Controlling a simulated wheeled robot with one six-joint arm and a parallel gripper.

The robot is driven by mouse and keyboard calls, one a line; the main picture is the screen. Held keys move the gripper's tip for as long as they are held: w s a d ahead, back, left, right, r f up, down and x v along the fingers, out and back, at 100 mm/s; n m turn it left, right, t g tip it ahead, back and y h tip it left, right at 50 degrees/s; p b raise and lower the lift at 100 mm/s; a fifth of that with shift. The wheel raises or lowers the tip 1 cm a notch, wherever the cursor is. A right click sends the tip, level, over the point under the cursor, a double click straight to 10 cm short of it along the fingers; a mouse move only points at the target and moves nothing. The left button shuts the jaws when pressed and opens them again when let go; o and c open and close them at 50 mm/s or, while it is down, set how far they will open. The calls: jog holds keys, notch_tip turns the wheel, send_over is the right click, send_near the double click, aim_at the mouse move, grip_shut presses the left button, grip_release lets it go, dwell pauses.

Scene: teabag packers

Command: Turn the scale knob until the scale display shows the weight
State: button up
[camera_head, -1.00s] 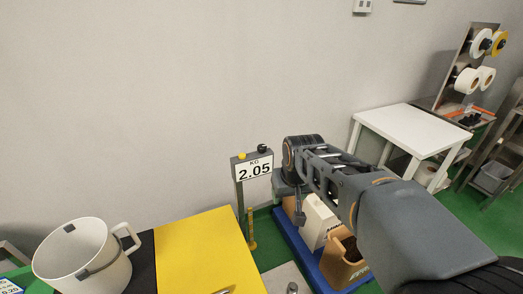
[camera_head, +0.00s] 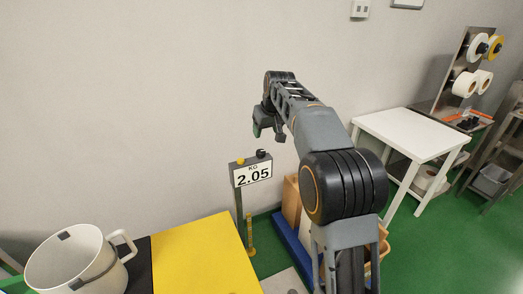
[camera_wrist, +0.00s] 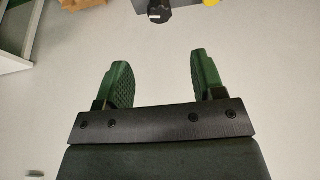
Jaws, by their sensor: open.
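The scale display (camera_head: 252,174) stands on a post against the wall and reads 2.05 KG. A black knob (camera_head: 261,154) and a yellow knob (camera_head: 240,161) sit on its top edge, black on the right. The black knob also shows at the top of the wrist view (camera_wrist: 155,11), with the yellow one (camera_wrist: 211,2) beside it. My gripper (camera_wrist: 162,78) is open, its green fingers apart with nothing between them. In the head view it is seen side-on, above the knobs and clear of them.
A white mug-like pot (camera_head: 72,264) and a yellow tabletop (camera_head: 200,252) lie at the lower left. Boxes on a blue pallet (camera_head: 292,238) stand behind my arm. A white table (camera_head: 410,132) is to the right. The wall above the display is clear.

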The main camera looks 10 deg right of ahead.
aim_at(261, 151)
jog(key=p+x, duration=0.1)
jog(key=x, duration=1)
jog(key=shift+w+a+f+p, duration=0.1)
jog(key=shift+f+p, duration=0.2)
jog(key=shift+f, duration=0.1)
jog(key=shift+c, duration=0.2)
jog(key=c, duration=0.9)
